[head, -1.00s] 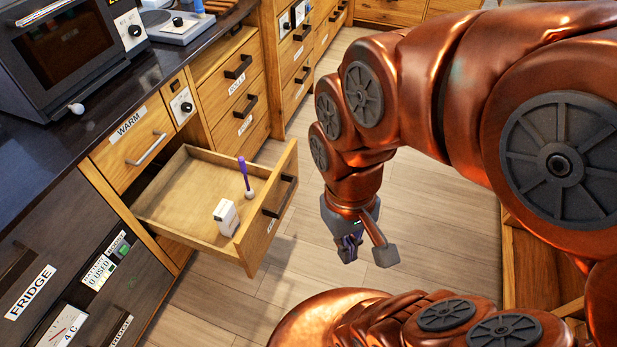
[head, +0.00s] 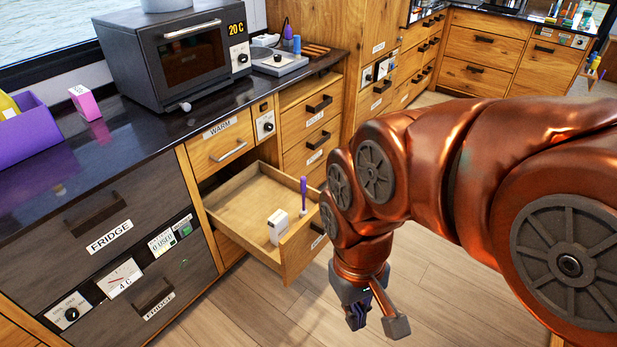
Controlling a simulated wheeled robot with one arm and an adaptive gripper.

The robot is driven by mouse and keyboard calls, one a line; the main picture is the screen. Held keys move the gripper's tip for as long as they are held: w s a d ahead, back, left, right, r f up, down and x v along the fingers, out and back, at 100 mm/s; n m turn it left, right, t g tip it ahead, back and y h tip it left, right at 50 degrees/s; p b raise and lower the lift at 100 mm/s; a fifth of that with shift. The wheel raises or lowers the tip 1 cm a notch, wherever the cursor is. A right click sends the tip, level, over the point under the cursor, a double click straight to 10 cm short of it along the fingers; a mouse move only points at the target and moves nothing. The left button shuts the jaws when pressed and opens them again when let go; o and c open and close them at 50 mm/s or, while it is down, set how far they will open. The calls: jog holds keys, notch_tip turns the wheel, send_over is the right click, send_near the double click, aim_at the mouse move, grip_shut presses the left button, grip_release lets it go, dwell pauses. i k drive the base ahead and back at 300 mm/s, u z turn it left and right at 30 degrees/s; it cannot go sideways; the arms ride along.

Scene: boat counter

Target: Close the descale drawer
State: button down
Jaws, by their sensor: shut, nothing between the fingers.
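A wooden drawer (head: 300,252) stands pulled out below the WARM drawer in the head view. No label on it can be read from here, so I cannot tell whether it is the descale drawer. A white box (head: 278,227) and an upright purple-handled brush (head: 303,194) stand inside near its front panel. Its dark handle is partly hidden by my arm. My gripper (head: 358,316) is shut and empty, pointing down over the floor. In the picture it is right of and below the drawer's front, apart from it.
The WARM drawer (head: 222,141) above is closed. Fridge drawers (head: 100,215) are at left. An oven (head: 175,58), a purple bin (head: 28,135) and a pink box (head: 85,102) stand on the dark counter. Wooden floor (head: 440,290) in front of the drawer is clear.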

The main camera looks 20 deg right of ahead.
aim_at(241, 207)
jog(key=u, duration=0.2)
jog(key=i, duration=1.25)
jog(key=z, duration=0.85)
